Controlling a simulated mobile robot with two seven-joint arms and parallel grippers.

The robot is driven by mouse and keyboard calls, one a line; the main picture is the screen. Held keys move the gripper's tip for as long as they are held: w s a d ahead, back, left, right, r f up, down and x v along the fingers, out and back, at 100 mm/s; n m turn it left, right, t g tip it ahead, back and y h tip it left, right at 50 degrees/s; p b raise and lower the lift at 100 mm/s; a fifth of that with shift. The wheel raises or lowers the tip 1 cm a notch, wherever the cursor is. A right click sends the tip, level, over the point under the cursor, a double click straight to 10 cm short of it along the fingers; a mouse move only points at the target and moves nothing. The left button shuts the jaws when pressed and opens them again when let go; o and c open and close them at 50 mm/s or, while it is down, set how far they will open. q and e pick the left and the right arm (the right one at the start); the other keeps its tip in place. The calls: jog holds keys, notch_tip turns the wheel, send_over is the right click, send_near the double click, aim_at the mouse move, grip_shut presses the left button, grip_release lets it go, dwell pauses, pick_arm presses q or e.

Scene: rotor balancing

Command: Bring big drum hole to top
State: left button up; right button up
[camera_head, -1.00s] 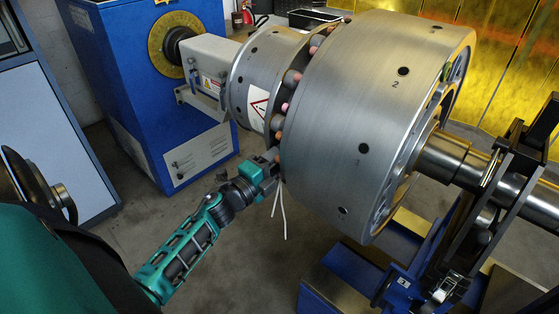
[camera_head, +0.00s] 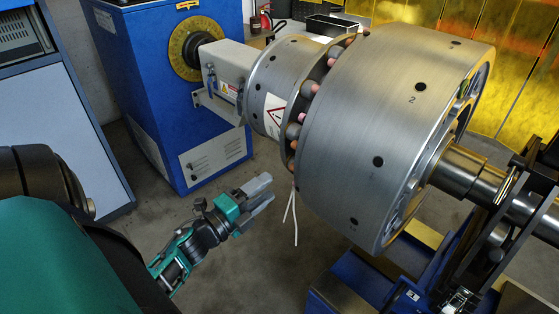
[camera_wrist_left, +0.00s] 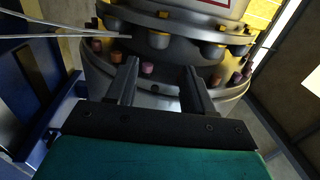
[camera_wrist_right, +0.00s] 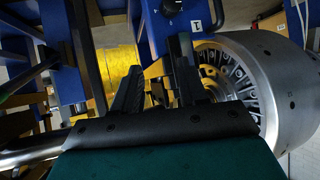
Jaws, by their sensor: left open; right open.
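The big drum (camera_head: 385,110) is a brushed-metal cylinder on a horizontal shaft (camera_head: 465,177). Dark holes show along its curved side: one marked 2 (camera_head: 420,87), one on the side facing me (camera_head: 378,161), one low (camera_head: 354,221) and one near the upper right (camera_head: 455,43). My left gripper (camera_head: 268,190) is open and empty, left of the drum and apart from it. In the left wrist view its open fingers (camera_wrist_left: 160,70) point at the coupling. My right gripper (camera_wrist_right: 155,60) is open and empty; the drum (camera_wrist_right: 285,90) is to its right. The head view does not show it.
A smaller drum (camera_head: 280,75) with a warning label joins the blue drive cabinet (camera_head: 120,60). Rounded bolts (camera_head: 299,115) line the coupling, and white cords (camera_head: 294,215) hang below. A blue stand (camera_head: 345,285) is under the drum. Open floor (camera_head: 225,275) lies around my left gripper.

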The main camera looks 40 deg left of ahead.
pick_arm(q)
jog(key=shift+s+a, duration=0.1)
jog(key=shift+s, duration=1.15)
